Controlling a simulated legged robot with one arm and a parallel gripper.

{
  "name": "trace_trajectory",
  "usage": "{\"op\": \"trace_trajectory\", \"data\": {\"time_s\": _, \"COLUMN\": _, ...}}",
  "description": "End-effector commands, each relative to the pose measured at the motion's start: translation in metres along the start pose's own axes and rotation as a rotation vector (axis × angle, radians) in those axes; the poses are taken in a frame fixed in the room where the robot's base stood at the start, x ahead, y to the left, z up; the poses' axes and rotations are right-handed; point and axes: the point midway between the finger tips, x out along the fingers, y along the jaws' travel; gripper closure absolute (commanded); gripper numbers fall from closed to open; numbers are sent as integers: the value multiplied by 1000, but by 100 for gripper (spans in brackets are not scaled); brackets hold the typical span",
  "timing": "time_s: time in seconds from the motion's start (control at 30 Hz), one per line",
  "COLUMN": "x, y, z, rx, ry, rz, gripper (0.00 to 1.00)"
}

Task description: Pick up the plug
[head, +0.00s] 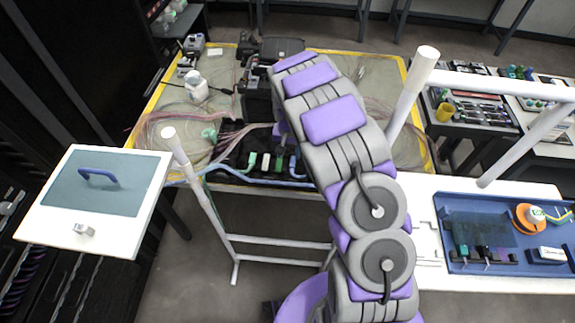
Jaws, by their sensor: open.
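My grey and purple arm reaches up through the middle of the view over a yellow-edged work table (160,97). My gripper does not show; the arm's far links seem to hide it. Small connectors stand in a dark holder at the table's front edge, left of my arm: a white one (266,161), a green one (279,162) and a blue one (292,163). More small connectors, one with a green part (463,250), sit in a blue tray (450,208) at the right. I cannot tell which of these is the plug.
Black equipment (257,98) stands close beside my arm's far part. A white bottle (196,88) and loose fibres (160,127) lie on the table's left. A white panel with a blue handle (98,176) is at the left. White rails (412,93) flank my arm.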

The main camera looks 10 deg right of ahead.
Motion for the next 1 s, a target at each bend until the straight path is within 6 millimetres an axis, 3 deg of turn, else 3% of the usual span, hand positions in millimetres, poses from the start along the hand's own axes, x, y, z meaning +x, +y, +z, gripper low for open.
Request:
{"op": "trace_trajectory", "data": {"time_s": 0.17, "x": 11, "y": 5, "z": -1, "rx": 3, "ry": -3, "rz": -5, "gripper": 47}}
{"op": "trace_trajectory", "data": {"time_s": 0.43, "x": 50, "y": -6, "z": 2, "rx": 2, "ry": -1, "rz": 7, "gripper": 47}}
{"op": "trace_trajectory", "data": {"time_s": 0.7, "x": 54, "y": -3, "z": 1, "rx": 2, "ry": 2, "rz": 2, "gripper": 47}}
{"op": "trace_trajectory", "data": {"time_s": 1.0, "x": 54, "y": 0, "z": 0, "rx": 2, "ry": 0, "rz": -2, "gripper": 74}}
